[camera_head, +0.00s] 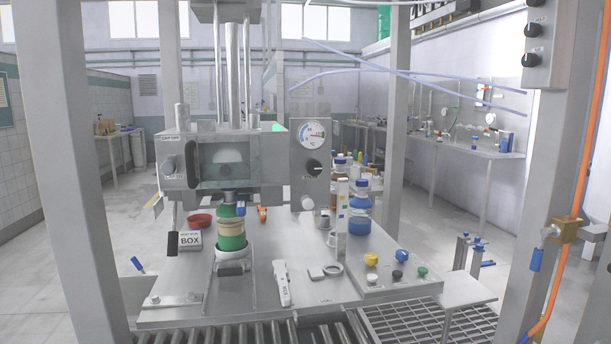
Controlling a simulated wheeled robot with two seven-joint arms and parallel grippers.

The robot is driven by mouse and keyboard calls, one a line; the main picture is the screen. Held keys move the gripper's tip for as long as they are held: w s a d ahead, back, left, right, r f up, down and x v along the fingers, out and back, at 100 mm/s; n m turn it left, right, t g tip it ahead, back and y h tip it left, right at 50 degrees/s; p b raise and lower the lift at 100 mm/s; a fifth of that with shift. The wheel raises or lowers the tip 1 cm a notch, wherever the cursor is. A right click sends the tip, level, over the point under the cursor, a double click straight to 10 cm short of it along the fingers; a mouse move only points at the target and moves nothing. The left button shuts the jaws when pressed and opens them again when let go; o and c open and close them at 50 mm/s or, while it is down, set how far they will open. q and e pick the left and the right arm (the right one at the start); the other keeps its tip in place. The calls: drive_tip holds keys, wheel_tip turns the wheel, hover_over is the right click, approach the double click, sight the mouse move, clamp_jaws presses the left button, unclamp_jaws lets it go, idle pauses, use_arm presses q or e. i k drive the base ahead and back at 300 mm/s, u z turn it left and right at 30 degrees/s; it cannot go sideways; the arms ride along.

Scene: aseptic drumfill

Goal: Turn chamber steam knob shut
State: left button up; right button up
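The filling chamber (222,160) is a grey metal box with a dark window, left of centre above the steel table. On its right a grey upright panel (311,190) carries a round dial gauge (312,134). A black round knob (314,168) sits on this panel just below the gauge; it looks like the chamber steam knob. Its label and exact turn position are too small to read. A paler round part (308,203) is below it. Neither of my grippers shows in the head view.
The steel table (190,314) holds a green-banded bottle (231,232), a blue bottle (360,215), a white handheld tool (282,283) and several coloured knobs. Grey posts (75,170) stand at both sides. A roller conveyor (260,334) runs along the front.

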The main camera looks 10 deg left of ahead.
sight(313, 167)
drive_tip(key=u, duration=0.75)
drive_tip(key=i, duration=0.35)
drive_tip(key=z, duration=0.1)
